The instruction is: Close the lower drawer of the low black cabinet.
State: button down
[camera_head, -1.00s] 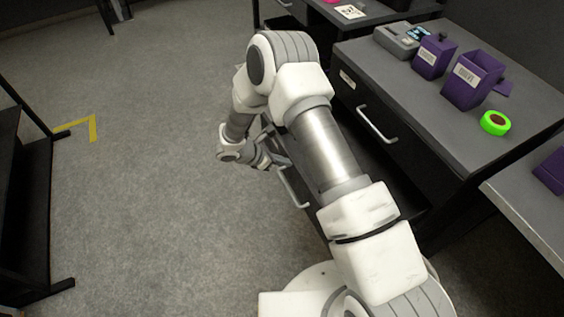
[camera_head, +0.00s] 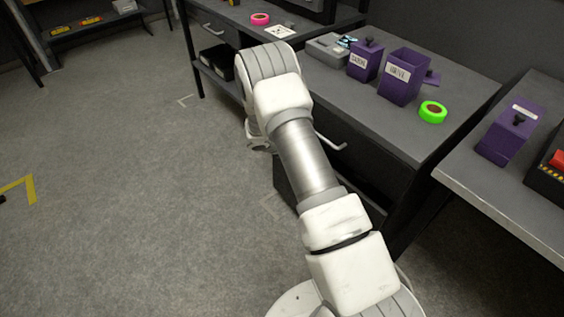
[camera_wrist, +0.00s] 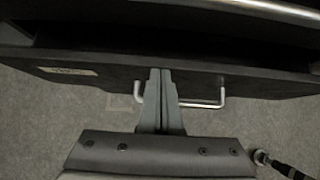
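The low black cabinet (camera_head: 375,165) stands right of my arm in the head view. Its upper drawer handle (camera_head: 331,141) shows beside my arm. The lower drawer (camera_head: 284,184) shows only as a dark piece left of my forearm. In the wrist view the lower drawer front (camera_wrist: 110,75), with a small label and a metal handle (camera_wrist: 222,97), stands out from the cabinet, with a dark gap behind its top edge. My gripper (camera_wrist: 159,72) has its fingers together, empty, over the front left of the handle's right end. Contact cannot be told. The head view hides the fingers.
A grey device (camera_head: 325,48), purple boxes (camera_head: 402,75) and green tape (camera_head: 432,111) sit on the cabinet top. A second table (camera_head: 515,205) stands at the right, another desk behind.

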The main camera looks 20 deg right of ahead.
jog(key=d, duration=0.1)
jog(key=w+d, duration=0.1)
jog(key=d, duration=0.1)
jog(key=w+d, duration=0.1)
jog(key=d, duration=0.1)
jog(key=shift+d+r, duration=0.1)
dwell(0.3)
